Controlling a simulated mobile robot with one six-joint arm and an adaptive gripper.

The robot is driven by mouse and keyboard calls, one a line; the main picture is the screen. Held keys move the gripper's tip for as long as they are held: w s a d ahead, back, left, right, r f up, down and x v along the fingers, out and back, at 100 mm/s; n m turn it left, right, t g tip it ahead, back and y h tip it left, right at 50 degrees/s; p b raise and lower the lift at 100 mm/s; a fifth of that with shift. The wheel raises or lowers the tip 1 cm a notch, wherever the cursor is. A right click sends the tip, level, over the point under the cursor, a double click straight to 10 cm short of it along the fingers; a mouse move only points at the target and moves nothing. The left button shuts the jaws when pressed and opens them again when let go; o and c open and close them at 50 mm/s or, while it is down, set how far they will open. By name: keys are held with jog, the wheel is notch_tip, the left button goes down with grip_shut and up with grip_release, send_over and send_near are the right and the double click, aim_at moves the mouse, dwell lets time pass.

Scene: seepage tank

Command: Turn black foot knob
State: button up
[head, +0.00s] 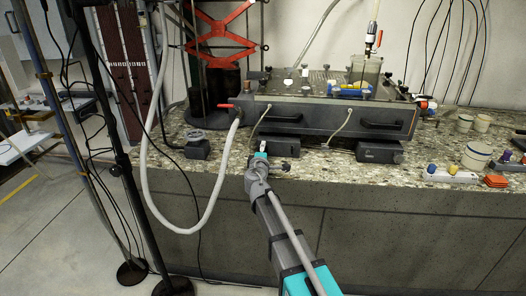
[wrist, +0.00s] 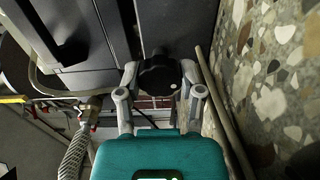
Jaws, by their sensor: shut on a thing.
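The black foot knob (wrist: 158,76) is a lobed round knob with a small white dot, in the middle of the wrist view. My gripper (wrist: 160,88) has one finger on each side of it and is shut on it. In the head view my gripper (head: 262,150) is at the front of the dark seepage tank (head: 310,116), low over the counter's front edge. The knob cannot be made out clearly there. The tank's front has black handles and stands on dark foot blocks (head: 379,151).
A grey hose (head: 222,180) hangs from the red-handled valve (head: 225,106) left of my arm. A black stand pole is at left.

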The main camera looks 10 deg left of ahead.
jog(key=shift+m, duration=0.7)
jog(key=shift+w, duration=0.1)
jog(key=o, duration=1.2)
jog(key=shift+c, duration=0.2)
jog(key=s, duration=1.2)
